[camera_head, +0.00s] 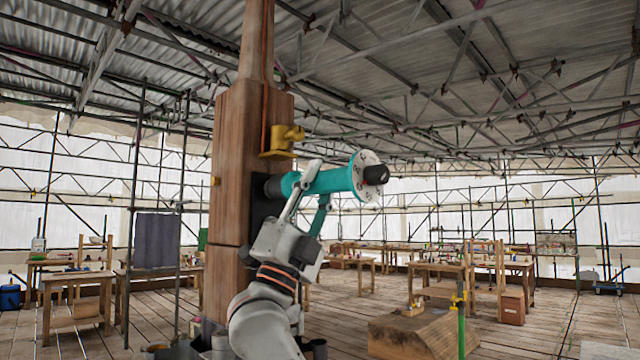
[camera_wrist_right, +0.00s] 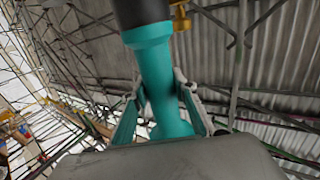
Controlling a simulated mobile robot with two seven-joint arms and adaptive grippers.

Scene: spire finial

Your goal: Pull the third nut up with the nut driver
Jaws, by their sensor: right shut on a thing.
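The nut driver (camera_head: 330,181) is teal with a dark nose at its left end and a pale disc with a black knob at its right end. It lies nearly level, nose against or very near a dark plate on the wooden spire post (camera_head: 228,160). My right gripper (camera_head: 309,192) is shut on the driver's teal body. In the right wrist view, the fingers straddle the teal handle (camera_wrist_right: 158,78), with the dark nose end (camera_wrist_right: 141,12) above. No nut can be made out at the nose; whether one is engaged is hidden. My left gripper is not in view.
A brass fitting (camera_head: 284,141) juts from the post just above the driver's nose. A large timber block (camera_head: 425,330) lies on the plank floor at lower right. Workbenches stand farther back on both sides. Open air surrounds the driver's right end.

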